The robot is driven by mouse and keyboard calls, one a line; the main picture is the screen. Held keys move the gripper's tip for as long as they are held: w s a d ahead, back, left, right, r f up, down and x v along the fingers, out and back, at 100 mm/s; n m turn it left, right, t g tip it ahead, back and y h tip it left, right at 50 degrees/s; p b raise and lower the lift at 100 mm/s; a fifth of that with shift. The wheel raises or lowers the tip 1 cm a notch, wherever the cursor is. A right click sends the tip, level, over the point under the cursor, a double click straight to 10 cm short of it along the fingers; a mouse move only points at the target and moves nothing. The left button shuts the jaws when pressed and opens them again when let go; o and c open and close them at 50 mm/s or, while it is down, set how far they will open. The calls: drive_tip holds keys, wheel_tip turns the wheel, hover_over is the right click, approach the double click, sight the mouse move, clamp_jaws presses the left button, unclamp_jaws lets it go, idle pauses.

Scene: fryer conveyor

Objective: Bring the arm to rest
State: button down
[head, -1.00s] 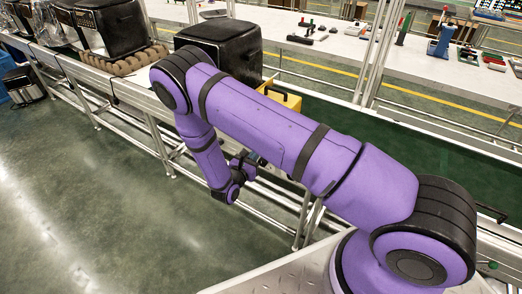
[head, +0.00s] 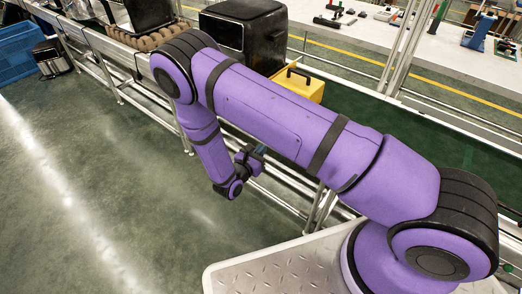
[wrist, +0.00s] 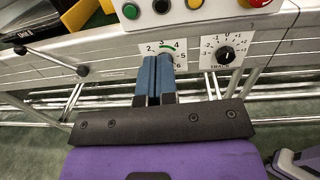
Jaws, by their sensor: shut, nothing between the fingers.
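My purple arm reaches from the lower right of the head view toward the conveyor, then bends down at its elbow. My gripper (wrist: 158,82) shows in the wrist view with its two blue fingers together and nothing between them. Its fingertips appear in front of the light metal side of the conveyor, near a dial plate with a green arc (wrist: 165,47); I cannot tell whether they touch it. In the head view the gripper end is partly hidden beside my forearm.
A black fryer (head: 243,38) and a yellow box with a handle (head: 299,84) stand on the conveyor. The wrist view shows a black knob (wrist: 226,53), a green button (wrist: 130,11) and a red button (wrist: 259,2). Open floor (head: 120,190) lies left.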

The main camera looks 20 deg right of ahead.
idle(0.5)
drive_tip(key=s+d+r+m+g+y, duration=0.1)
drive_tip(key=s+d+r+m+g, duration=0.25)
drive_tip(key=r, duration=0.65)
drive_tip(key=d+r+m+g+y, duration=0.1)
drive_tip(key=d+r+m+g, duration=0.25)
drive_tip(key=r+m, duration=0.4)
drive_tip(key=s+d+r+m+g+y, duration=0.1)
drive_tip(key=s+d+r+m+g, duration=0.25)
drive_tip(key=r, duration=0.85)
drive_tip(key=s+d+r+m+t+y, duration=0.1)
drive_tip(key=s+r+m+t+y, duration=0.4)
drive_tip(key=s+r+m+y, duration=0.6)
drive_tip(key=shift+s+r, duration=4.15)
drive_tip(key=shift+s, duration=1.1)
